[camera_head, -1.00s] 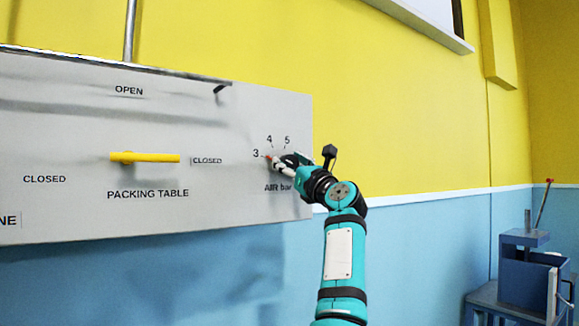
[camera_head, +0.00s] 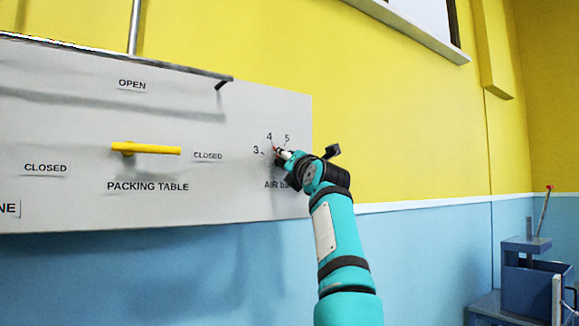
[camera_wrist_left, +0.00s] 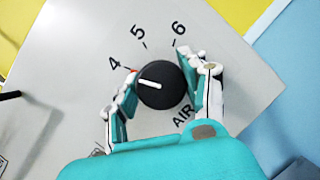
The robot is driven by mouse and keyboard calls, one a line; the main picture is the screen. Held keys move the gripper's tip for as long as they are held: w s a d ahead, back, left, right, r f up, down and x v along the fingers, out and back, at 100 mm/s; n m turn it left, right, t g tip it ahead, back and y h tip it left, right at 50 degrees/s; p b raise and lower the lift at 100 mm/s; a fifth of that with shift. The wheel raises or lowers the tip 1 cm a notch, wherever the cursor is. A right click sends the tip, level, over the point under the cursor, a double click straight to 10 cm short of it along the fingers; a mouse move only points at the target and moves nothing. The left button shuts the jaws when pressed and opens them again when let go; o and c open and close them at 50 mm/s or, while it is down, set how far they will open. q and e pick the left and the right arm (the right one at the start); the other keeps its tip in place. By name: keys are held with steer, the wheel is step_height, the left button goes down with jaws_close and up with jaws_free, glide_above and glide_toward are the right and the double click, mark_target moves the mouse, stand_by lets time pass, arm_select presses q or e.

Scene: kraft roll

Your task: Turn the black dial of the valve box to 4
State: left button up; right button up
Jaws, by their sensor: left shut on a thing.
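The round black dial (camera_wrist_left: 163,97) of the valve box (camera_head: 235,110) has a white line and a small red mark at its rim. In the left wrist view the red mark sits beside the 4 tick, and the white line points roughly toward the 4 (camera_wrist_left: 115,61). My left gripper (camera_wrist_left: 160,77) is shut on the dial, one finger on each side of it. In the head view my left gripper (camera_head: 282,154) covers most of the dial, and a red spot shows just below the 4 (camera_head: 269,136). My right gripper is in neither view.
A yellow handle (camera_head: 146,149) sticks out of the panel left of the dial. A metal bar (camera_head: 120,66) runs along the panel's top edge. A blue machine (camera_head: 530,285) stands at the lower right.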

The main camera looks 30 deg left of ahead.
arm_select(q)
steer(key=shift+m, duration=0.3)
steer(key=o, duration=1.2)
steer(key=shift+w, duration=0.1)
steer(key=v, duration=1.2)
steer(key=shift+d, duration=0.1)
